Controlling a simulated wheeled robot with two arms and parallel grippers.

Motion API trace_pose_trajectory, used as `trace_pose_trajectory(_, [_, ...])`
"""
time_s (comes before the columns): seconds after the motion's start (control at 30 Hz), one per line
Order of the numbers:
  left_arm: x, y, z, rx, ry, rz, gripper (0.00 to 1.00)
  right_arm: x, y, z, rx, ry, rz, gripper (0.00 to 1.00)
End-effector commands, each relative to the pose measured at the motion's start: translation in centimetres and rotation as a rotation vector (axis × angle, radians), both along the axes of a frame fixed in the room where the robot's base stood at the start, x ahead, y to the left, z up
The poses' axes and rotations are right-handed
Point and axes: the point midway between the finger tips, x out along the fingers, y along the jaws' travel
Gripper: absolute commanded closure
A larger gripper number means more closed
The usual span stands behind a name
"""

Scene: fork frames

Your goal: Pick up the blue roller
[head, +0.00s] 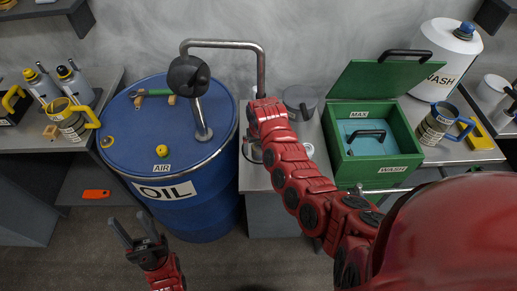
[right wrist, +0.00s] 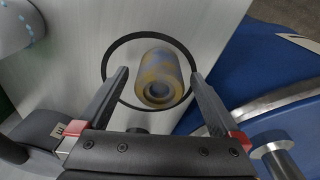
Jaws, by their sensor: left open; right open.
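The blue roller (right wrist: 160,78) shows in the right wrist view as a short blue-grey cylinder with yellowish-brown stains and a hollow end. It is on a pale grey surface, inside the outline of a black ring (right wrist: 110,50). My right gripper (right wrist: 160,76) is open, with one finger on each side of the roller in the picture. I cannot tell how far above it the fingers are. In the head view my right arm hides the roller. My left gripper (head: 129,218) is open and empty, low in front of the barrel.
A blue oil barrel (head: 190,192) with a bent metal pipe (head: 225,44) stands left of the roller's bench (head: 255,178). An open green wash box (head: 402,128) is to the right. Mugs, bottles and jugs stand on the side benches. An orange object (head: 96,194) lies low at left.

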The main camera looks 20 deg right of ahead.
Motion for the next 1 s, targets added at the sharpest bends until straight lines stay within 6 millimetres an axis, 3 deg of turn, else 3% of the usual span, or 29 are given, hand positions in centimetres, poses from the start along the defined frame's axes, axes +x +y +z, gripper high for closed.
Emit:
trace_pose_trajectory(0.3, [0.0,0.0,0.07,0.0,0.0,0.0,0.5,0.06,-0.05,-0.29,0.001,-0.002,-0.002,0.0])
trace_pose_trajectory(0.83, [-0.01,0.0,0.07,0.0,0.0,0.0,0.5,0.05,-0.07,-0.29,0.0,-0.001,-0.002,0.95])
trace_pose_trajectory(0.87, [-0.01,0.0,0.07,0.0,0.0,0.0,0.5,0.05,-0.07,-0.28,0.0,-0.001,-0.002,0.99])
trace_pose_trajectory(1.0, [0.0,0.0,0.08,0.0,0.0,0.0,0.5,0.05,-0.07,-0.27,0.0,-0.001,-0.002,1.0])
